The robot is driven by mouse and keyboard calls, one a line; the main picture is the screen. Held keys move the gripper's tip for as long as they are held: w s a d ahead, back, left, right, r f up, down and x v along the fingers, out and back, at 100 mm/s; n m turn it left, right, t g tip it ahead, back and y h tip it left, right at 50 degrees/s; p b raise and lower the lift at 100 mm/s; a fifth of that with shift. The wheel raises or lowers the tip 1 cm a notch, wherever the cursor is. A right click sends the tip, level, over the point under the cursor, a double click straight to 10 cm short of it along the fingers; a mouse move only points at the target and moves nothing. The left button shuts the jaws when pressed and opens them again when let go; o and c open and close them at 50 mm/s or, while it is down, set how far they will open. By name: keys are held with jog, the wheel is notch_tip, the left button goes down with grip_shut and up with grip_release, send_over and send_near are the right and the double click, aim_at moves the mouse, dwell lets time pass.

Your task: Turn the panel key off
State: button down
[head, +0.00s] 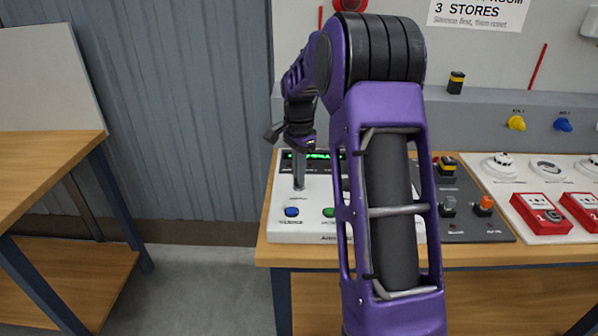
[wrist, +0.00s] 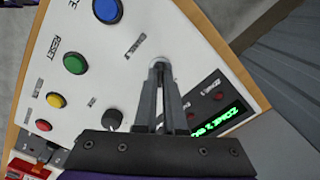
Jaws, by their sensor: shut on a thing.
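The white alarm panel (head: 277,214) stands on the wooden table, with a lit green display (head: 318,154) and blue (head: 291,211) and green (head: 328,212) buttons. My gripper (head: 298,186) points down onto the panel's left part, behind the blue button. In the wrist view my gripper (wrist: 160,68) is shut on the panel key, at a round pale metal switch (wrist: 161,62) on the panel face. The fingers cover most of the key, so I cannot tell which way it is turned. A black knob (wrist: 114,119) sits beside the fingers.
My arm hides the panel's right part in the head view. To the right are a dark control board (head: 482,225), red boxes (head: 541,213) and white detectors (head: 501,167). A wooden bench (head: 45,166) stands at left, with open floor between.

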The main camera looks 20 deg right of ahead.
jog(key=n+p, duration=0.2)
jog(key=n, duration=0.3)
jog(key=shift+r, duration=0.1)
jog(key=n+p, duration=0.1)
jog(key=n, duration=0.4)
jog(key=shift+p, duration=0.4)
jog(key=shift+n, duration=0.3)
jog(key=c, duration=1)
grip_release()
notch_tip(320, 180, up, 17)
jog(key=p, duration=0.1)
jog(key=shift+r, duration=0.1)
